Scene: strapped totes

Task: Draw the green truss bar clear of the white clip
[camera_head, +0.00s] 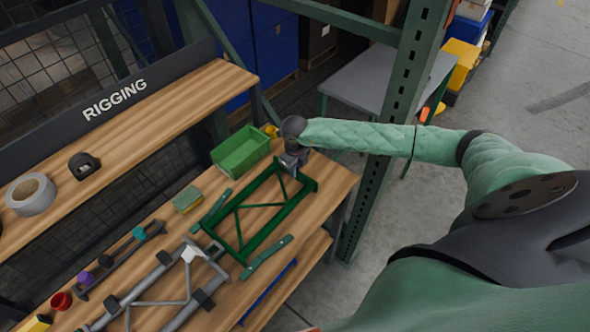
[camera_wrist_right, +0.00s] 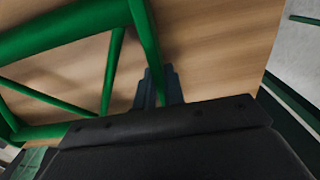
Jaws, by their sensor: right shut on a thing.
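The green truss bar (camera_head: 276,225) lies across the wooden bench in the head view, with long rails and diagonal braces. The green bar's left end is close to that grey truss; a gap shows between the bar and the clip. My right gripper (camera_head: 290,164) is at the bar's far end. In the wrist view its dark fingers (camera_wrist_right: 159,86) are shut on a green tube of the bar (camera_wrist_right: 146,38). My left gripper is not in view.
A green bin (camera_head: 240,151) stands behind the bar. Teal strips (camera_head: 214,208) lie on both sides of it. A green rack post (camera_head: 385,130) rises beyond the bench's right end.

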